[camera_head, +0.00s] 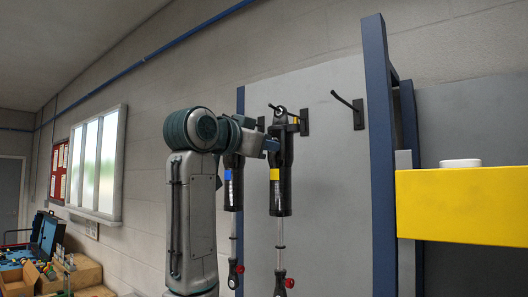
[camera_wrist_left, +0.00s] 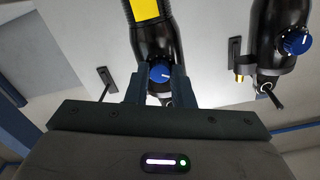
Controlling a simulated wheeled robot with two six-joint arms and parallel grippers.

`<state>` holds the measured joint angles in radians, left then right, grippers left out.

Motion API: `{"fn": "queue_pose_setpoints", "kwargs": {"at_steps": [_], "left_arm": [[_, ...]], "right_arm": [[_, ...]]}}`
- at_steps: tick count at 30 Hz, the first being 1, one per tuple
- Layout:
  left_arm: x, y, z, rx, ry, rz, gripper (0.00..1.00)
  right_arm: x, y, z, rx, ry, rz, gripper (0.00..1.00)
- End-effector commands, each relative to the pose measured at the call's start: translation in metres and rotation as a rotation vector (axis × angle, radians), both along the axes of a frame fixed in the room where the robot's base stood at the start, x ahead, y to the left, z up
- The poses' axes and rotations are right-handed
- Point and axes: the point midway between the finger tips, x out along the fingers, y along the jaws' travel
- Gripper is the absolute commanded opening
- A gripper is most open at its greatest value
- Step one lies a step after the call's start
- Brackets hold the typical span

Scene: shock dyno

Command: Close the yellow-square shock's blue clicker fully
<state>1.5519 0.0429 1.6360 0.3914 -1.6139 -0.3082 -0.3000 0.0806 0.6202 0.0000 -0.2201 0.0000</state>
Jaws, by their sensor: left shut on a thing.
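The yellow-square shock (camera_head: 281,197) hangs upright from a wall peg, with a yellow square (camera_head: 275,174) on its black body. The square also shows at the top of the left wrist view (camera_wrist_left: 145,9). Its blue clicker (camera_wrist_left: 160,72) has a white pointer line and sits between the two fingers of my left gripper (camera_wrist_left: 159,88). The fingers are shut on the clicker. In the head view my left gripper (camera_head: 271,146) reaches the upper part of this shock, and the clicker is hidden there. My right gripper is not in view.
A second shock (camera_head: 234,195) with a blue square hangs just left; its own blue clicker (camera_wrist_left: 297,42) shows in the left wrist view. An empty peg (camera_head: 350,103) is on the panel to the right. A blue post (camera_head: 379,150) and a yellow beam (camera_head: 470,204) stand further right.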

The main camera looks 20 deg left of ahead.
Motion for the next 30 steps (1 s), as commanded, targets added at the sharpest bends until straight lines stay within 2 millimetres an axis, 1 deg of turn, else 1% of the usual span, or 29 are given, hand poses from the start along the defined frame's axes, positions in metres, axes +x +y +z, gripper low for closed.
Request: {"fn": "queue_pose_setpoints", "kwargs": {"at_steps": [1,12,24,30], "left_arm": [[-0.001,0.0,-0.002,0.039,-0.016,0.0,0.0],[0.0,0.0,-0.002,0.37,-0.136,0.0,0.0],[0.0,0.0,-0.001,0.711,-0.259,-0.001,0.0],[-0.001,-0.001,-0.001,0.843,-0.307,0.0,0.0]], "right_arm": [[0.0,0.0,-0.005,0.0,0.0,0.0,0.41],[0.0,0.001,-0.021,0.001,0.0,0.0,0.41],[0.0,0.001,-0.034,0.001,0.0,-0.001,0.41],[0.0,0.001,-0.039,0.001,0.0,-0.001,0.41]]}}
